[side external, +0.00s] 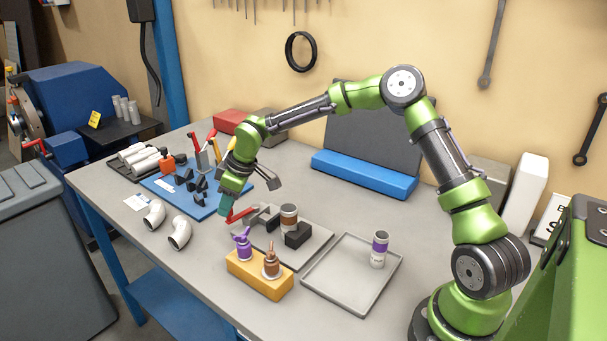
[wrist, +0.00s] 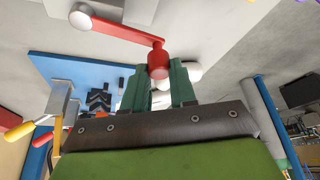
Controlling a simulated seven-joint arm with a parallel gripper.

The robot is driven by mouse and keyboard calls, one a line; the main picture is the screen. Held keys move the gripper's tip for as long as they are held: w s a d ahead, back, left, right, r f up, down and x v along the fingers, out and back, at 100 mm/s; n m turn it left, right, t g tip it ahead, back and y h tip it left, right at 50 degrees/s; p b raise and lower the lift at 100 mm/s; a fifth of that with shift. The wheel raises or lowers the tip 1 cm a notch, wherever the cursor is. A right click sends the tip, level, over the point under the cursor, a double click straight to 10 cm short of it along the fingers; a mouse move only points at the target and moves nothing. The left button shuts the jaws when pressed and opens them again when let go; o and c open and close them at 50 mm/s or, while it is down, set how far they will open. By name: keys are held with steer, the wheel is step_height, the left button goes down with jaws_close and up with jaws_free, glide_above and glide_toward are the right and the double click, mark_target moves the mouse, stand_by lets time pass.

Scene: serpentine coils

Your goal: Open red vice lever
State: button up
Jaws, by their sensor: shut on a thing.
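The red vice lever (side external: 242,214) extends from the grey vice (side external: 264,215) on a light plate in the side view. In the wrist view the red lever (wrist: 122,30) runs from a pale round pivot at upper left to a red knob (wrist: 158,63) at its end. My gripper (side external: 226,208) is low over the plate's left side, at the lever's free end. In the wrist view the green fingers of my gripper (wrist: 160,76) stand on either side of the knob and are shut on it. The finger contact is partly hidden in the side view.
A jar with a brown band (side external: 289,218) and a black block (side external: 298,235) are beside the vice. A grey tray (side external: 335,300) lies to the right. A blue mat (side external: 205,208) with black parts lies behind left.

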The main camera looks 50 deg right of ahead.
jaws_close()
steer(key=shift+s, duration=0.1)
steer(key=shift+s+n+y, duration=0.3)
steer(key=shift+s+n, duration=0.15)
steer(key=shift+n, duration=0.35)
steer(key=o, duration=0.9)
jaws_free()
steer(key=v, duration=1.7)
steer(key=shift+w, duration=0.2)
